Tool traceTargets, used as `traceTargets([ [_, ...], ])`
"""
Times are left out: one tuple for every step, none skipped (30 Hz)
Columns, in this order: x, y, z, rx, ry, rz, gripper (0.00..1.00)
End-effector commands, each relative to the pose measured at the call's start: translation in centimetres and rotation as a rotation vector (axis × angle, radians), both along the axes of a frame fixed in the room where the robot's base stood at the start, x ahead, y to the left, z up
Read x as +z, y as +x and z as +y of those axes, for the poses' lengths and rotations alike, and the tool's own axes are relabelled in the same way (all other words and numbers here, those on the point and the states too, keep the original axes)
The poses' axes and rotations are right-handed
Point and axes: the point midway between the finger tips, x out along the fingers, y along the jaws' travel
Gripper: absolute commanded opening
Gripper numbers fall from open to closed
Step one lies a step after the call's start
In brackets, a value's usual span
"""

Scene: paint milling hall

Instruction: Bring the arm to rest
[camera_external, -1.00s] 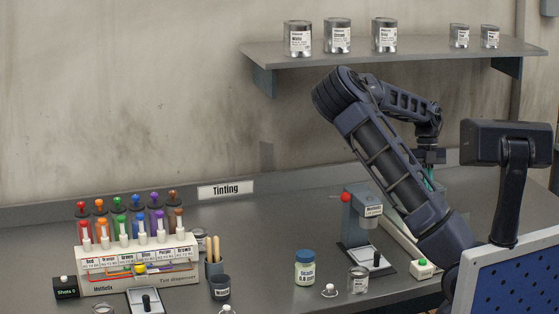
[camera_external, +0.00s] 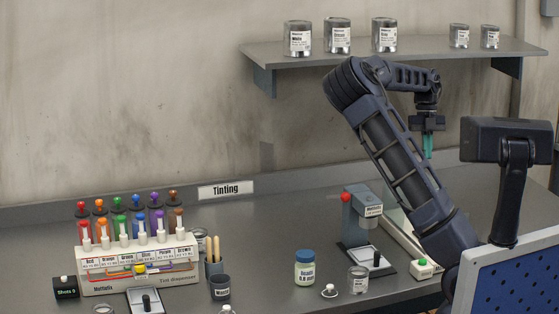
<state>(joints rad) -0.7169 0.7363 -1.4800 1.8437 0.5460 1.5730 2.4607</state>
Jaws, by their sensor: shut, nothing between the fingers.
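My gripper (camera_external: 428,148) hangs down from the bent arm at the right, above the back of the grey bench (camera_external: 268,225). Its teal fingers point down and are shut with nothing between them. The fingertips are partly hidden near my own upper arm and the dark screen-like head.
A wall shelf (camera_external: 400,52) with several cans is close above my arm. A mixing stand (camera_external: 358,220) with a red knob, a blue-lidded jar (camera_external: 305,268) and a glass jar (camera_external: 358,280) stand below. A tint dispenser (camera_external: 138,262) is at the left. The mid-left bench back is clear.

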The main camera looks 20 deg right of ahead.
Motion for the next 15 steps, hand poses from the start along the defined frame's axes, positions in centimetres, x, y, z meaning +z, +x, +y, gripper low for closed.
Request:
traceTargets([
  [-0.01, 0.00, 0.00, 0.000, 0.000, 0.000, 0.00],
  [-0.01, 0.00, 0.00, 0.000, 0.000, 0.000, 0.00],
  [-0.01, 0.00, 0.00, 0.000, 0.000, 0.000, 0.00],
  [-0.02, -0.01, 0.00, 0.000, 0.000, 0.000, 0.00],
  [-0.02, -0.01, 0.00, 0.000, 0.000, 0.000, 0.00],
  [-0.02, -0.01, 0.00, 0.000, 0.000, 0.000, 0.00],
  [-0.02, 0.00, 0.00, 0.000, 0.000, 0.000, 0.00],
  [-0.02, 0.00, 0.00, 0.000, 0.000, 0.000, 0.00],
  [-0.02, 0.00, 0.00, 0.000, 0.000, 0.000, 0.00],
  [-0.04, -0.02, -0.01, 0.001, 0.000, 0.000, 0.00],
  [-0.06, -0.05, -0.03, 0.003, 0.003, -0.001, 0.00],
  [-0.12, -0.15, -0.09, 0.010, 0.009, -0.001, 0.00],
  [-0.20, -0.26, -0.17, 0.018, 0.017, -0.003, 0.00],
  [-0.30, -0.42, -0.25, 0.030, 0.028, -0.004, 0.00],
  [-0.51, -0.69, -0.35, 0.052, 0.047, -0.008, 0.00],
])
